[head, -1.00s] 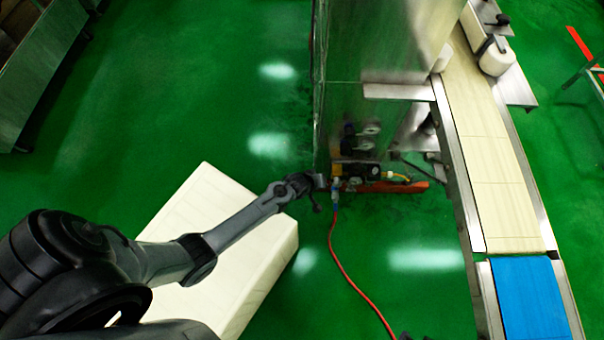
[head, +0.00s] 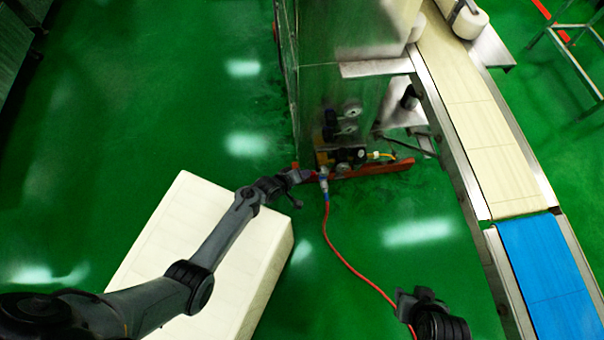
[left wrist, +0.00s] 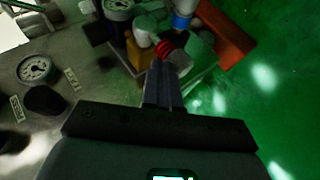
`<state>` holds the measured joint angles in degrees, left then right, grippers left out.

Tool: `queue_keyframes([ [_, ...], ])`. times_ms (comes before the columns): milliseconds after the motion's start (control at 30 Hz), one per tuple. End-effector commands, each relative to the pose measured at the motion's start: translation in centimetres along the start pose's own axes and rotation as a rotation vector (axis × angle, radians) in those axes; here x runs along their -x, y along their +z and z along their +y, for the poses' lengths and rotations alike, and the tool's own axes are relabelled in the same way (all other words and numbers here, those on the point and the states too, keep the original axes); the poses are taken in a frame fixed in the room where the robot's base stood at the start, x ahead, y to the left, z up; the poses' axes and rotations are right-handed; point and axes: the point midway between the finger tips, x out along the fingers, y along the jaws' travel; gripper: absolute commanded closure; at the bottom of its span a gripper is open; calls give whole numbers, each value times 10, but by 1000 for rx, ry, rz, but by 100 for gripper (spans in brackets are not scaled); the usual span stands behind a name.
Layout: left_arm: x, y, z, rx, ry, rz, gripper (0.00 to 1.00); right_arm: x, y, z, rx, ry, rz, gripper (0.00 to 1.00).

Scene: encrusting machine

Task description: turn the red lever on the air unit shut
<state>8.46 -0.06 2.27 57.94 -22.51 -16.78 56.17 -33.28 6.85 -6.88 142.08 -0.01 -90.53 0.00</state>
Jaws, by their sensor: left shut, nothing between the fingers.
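The air unit (head: 345,156) sits low at the foot of the steel machine, with a red hose joined to it. In the left wrist view, a small ribbed red part (left wrist: 165,47), which looks like the red lever, shows on the unit just beyond my fingertips. My left gripper (head: 305,176) is at the unit's left side; in the left wrist view its fingers (left wrist: 161,72) are shut and empty, pointing at the red part. I cannot tell whether they touch it. The lever is too small to make out in the head view. My right gripper (head: 410,302) is at the lower right, away from the unit.
A pale box-shaped block (head: 245,265) stands under my left forearm. The red hose (head: 345,262) runs across the green floor towards my right gripper. A conveyor (head: 490,150) with a blue end belt (head: 550,265) stands to the right. A gauge (left wrist: 35,69) is on the panel.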

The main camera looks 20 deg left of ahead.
Motion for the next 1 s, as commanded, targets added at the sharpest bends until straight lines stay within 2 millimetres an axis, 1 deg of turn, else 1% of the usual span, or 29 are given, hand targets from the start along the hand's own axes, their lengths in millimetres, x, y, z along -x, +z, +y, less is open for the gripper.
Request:
queue_keyframes([
  [167, 0, 1, 0, 0, -1, -1, 100, 1, -1, -1, -3, -2, 1, 64],
  [333, 5, -1, 7, 0, -1, -1, 100, 10, -4, -1, -3, -3, 1, 64],
  [467, 13, -3, 18, 0, 0, -1, 100, 24, -8, 0, -3, -3, 1, 64],
  [667, 29, -7, 40, 0, 0, -1, 100, 53, -17, 1, -2, -2, 1, 64],
  [700, 40, -7, 37, 1, -3, 0, 100, 59, -19, 1, -2, -2, 0, 64],
  [800, 62, -7, 37, 0, -2, 0, 100, 72, -24, 3, 1, 2, 3, 64],
  [1000, 96, -6, 36, -1, -1, 0, 100, 92, -30, 5, 6, 5, 3, 64],
])
